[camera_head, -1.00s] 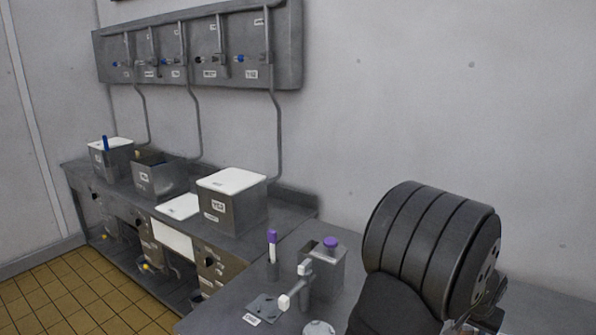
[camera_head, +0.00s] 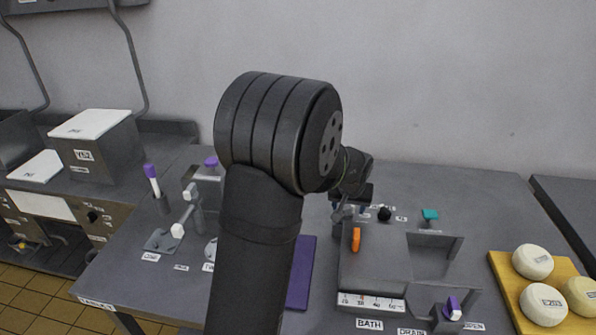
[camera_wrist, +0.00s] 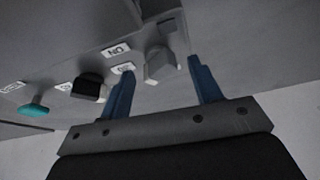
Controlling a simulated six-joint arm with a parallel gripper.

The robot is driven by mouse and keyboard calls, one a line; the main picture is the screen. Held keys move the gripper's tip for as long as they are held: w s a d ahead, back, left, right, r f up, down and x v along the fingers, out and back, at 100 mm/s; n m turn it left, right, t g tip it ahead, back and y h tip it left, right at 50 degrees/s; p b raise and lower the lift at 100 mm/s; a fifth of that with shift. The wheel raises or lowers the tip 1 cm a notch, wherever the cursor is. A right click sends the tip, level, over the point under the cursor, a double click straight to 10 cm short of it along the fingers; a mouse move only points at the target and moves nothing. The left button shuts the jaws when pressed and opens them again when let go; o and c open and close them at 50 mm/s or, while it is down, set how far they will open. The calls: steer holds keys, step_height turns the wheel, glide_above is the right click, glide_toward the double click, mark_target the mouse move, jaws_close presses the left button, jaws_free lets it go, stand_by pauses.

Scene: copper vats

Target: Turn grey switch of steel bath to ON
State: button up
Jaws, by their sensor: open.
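The steel bath (camera_head: 376,262) stands on the counter at lower right of the head view, with a lid over its left part and an open basin at right. In the wrist view the grey switch (camera_wrist: 158,66) sticks out of a grey panel, beside the ON label (camera_wrist: 117,50) and a second small label. My gripper (camera_wrist: 160,68) is open, with one blue finger on each side of the switch; I cannot tell whether they touch it. In the head view my arm covers the grey switch. Which way the switch is turned is unclear.
A black knob (camera_head: 384,213) and a teal knob (camera_head: 430,214) sit beside the switch; they also show in the wrist view. An orange handle (camera_head: 356,240) stands on the bath. A purple board (camera_head: 301,272) lies left; cheeses on a yellow board (camera_head: 502,262) lie right.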

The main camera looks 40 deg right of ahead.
step_height(320, 180, up, 9)
steer(key=w+d+n+g+y, duration=0.1)
steer(key=n+y, duration=0.1)
steer(key=n, duration=0.2)
steer(key=n+g+y, duration=0.1)
steer(key=n+g, duration=0.1)
steer(key=n, duration=0.1)
glide_toward(349, 207)
step_height(349, 207, down, 9)
steer(key=shift+s, duration=0.1)
stand_by(0.4)
steer(key=c, duration=1)
